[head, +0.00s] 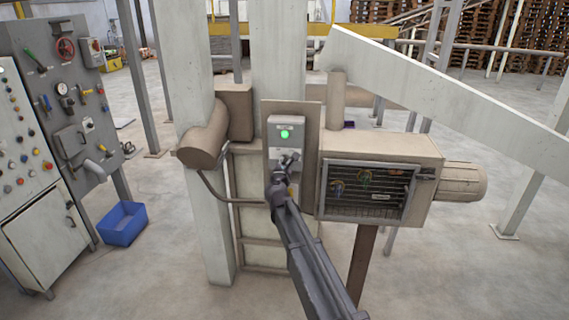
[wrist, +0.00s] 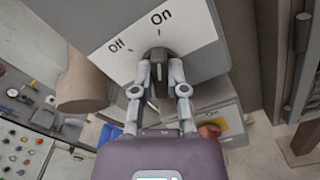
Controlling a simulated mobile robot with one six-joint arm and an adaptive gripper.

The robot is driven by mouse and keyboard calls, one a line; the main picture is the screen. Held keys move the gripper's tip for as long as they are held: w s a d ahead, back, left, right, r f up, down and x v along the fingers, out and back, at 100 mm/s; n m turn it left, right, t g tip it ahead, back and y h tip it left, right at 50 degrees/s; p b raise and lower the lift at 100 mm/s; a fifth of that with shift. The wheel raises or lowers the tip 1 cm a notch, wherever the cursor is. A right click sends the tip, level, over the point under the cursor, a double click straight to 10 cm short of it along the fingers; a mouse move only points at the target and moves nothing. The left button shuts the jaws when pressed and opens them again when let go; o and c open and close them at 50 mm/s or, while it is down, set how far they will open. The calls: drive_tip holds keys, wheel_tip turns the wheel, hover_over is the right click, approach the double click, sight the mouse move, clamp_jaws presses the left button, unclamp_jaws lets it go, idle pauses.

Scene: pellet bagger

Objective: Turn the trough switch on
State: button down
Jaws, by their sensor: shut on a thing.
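The trough switch is a dark rotary knob (wrist: 158,58) on a pale plate (wrist: 190,35) marked Off and On in the wrist view. The two fingers of my gripper (wrist: 160,72) are closed on its sides. The knob's upper end looks turned toward the On label, though its exact angle is hard to read. In the head view, the grey switch box (head: 273,128) stands on the machine's front, with a lit green lamp (head: 285,134) above my gripper (head: 286,160). My gripper hides the knob there.
A thick brown pipe (head: 205,140) is on the left. Further left are a control panel (head: 45,120) and a blue bin (head: 123,224) on open floor.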

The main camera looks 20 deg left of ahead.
drive_tip(key=shift+w, duration=0.1)
drive_tip(key=shift+a, duration=0.1)
idle(0.3)
drive_tip(key=c, duration=0.7)
unclamp_jaws()
drive_tip(key=shift+o, duration=0.2)
drive_tip(key=v, duration=1.2)
drive_tip(key=shift+f, duration=0.1)
